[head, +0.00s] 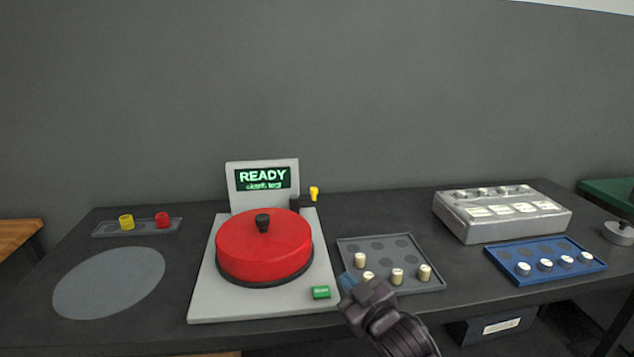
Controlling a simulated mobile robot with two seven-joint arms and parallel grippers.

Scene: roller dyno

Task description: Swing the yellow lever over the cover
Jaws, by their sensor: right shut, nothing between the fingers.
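The yellow lever (314,192) stands upright at the back right of the grey machine (206,297), beside its display, on a dark post. The round red cover (264,245) with a black knob sits on the machine. The lever is behind and to the right of the cover, not over it. The display (263,178) reads READY. My right gripper (347,283) is shut and empty, near the green button (321,292) at the machine's front right corner. The lever is well behind the gripper. My left gripper is not in view.
A grey tray (428,287) with several cream pegs lies just behind and right of my right gripper. A blue tray (520,275) and grey box (503,230) stand at the right. A small tray (145,228) with yellow and red pieces and a grey disc (110,283) lie left.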

